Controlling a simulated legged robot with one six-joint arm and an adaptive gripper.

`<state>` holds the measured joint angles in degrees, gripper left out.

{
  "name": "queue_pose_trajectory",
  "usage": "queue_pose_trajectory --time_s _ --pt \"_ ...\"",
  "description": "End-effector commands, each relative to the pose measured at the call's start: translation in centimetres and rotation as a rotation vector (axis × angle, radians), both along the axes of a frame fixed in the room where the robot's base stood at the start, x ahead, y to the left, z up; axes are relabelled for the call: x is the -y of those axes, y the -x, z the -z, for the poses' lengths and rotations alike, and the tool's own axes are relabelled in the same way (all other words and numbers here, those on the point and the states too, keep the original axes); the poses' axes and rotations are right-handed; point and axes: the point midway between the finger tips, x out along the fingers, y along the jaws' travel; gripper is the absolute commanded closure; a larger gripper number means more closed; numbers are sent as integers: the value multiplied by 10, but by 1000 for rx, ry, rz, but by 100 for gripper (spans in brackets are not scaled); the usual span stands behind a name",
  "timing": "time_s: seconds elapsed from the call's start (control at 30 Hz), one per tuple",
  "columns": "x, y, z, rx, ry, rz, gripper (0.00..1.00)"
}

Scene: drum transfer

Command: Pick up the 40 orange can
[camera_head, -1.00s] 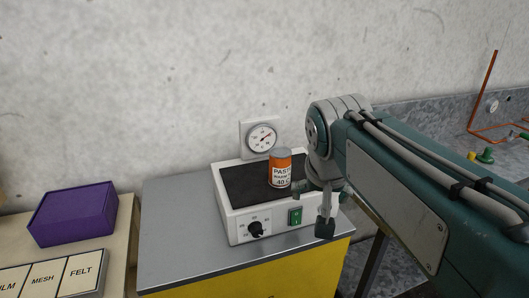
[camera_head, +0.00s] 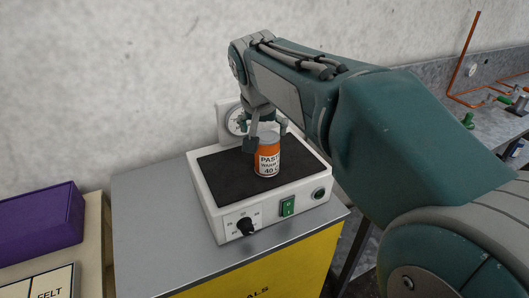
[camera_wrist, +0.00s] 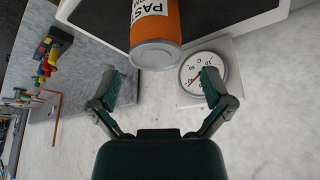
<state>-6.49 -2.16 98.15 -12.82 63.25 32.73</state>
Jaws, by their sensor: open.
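The orange can (camera_head: 267,160) with a white label reading "PAST" and "40" stands upright on the dark top of a white hot plate (camera_head: 222,232). My gripper (camera_head: 266,142) is over the can's upper part in the head view, with a finger at its left and another at its right. In the wrist view the orange can (camera_wrist: 157,32) lies ahead, its grey lid facing me, and my gripper (camera_wrist: 160,82) is open with its fingers spread apart on both sides. The can is not held. Whether either finger touches it cannot be told.
A dial gauge (camera_head: 235,121) sits behind the hot plate, close to my gripper; it also shows in the wrist view (camera_wrist: 203,72). A purple box (camera_head: 42,222) stands at the left. The grey cabinet top (camera_head: 150,215) is clear left of the hot plate.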

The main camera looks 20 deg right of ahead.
Motion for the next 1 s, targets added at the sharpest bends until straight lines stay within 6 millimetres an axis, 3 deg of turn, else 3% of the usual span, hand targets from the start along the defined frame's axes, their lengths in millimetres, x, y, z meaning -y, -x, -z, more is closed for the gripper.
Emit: queue_pose_trajectory --time_s 0.5,0.8,0.83,0.9,1.0 --pt "12 -22 58 -2 0 -1 0" --pt "13 -24 63 1 0 -1 0" --pt "13 -24 63 1 0 -1 9" --pt "13 -24 63 1 0 -1 40" --pt "13 -24 63 0 0 -1 77"
